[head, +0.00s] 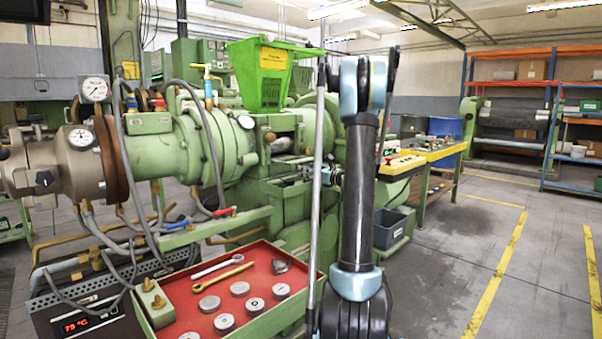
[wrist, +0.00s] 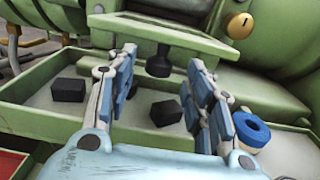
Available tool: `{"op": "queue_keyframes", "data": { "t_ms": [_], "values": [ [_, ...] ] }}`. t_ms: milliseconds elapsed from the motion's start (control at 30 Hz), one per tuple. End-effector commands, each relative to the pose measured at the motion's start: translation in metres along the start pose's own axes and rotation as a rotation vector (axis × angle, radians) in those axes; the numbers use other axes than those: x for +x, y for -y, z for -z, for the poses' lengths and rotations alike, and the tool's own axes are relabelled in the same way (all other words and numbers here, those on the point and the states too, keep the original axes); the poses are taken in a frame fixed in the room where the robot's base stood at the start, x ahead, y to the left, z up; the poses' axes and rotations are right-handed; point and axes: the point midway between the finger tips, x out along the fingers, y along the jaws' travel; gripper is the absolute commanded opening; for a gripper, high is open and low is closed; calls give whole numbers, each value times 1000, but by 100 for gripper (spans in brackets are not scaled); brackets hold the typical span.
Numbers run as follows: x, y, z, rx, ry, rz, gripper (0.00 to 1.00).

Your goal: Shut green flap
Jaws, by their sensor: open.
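A green flap-like panel (wrist: 185,37) with a pale edge juts from the green machine at the top middle of the wrist view. A black knob (wrist: 158,66) hangs at its front edge; I cannot tell exactly how far the flap stands open. My gripper (wrist: 163,63) is open and empty, its blue-padded fingers on either side of the knob in the picture. I cannot tell whether they touch it. In the head view my dark arm stands in front of the machine (head: 275,205) and hides most of the gripper and the flap.
Below the fingers a green tray (wrist: 45,118) holds black blocks (wrist: 68,90) and a blue roll (wrist: 250,131). A red-lined tray (head: 180,292) with tools and discs stands at front left. Floor to the right (head: 520,260) is clear.

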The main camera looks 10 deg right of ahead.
Motion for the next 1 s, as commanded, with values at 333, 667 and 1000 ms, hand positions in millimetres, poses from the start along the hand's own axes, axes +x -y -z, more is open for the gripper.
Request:
{"op": "queue_keyframes", "data": {
  "t_ms": [333,667,1000],
  "values": [
    [43,0,0,0,0,-1,48],
    [49,0,0,0,0,0,48],
    [49,0,0,0,0,0,0]
  ]
}}
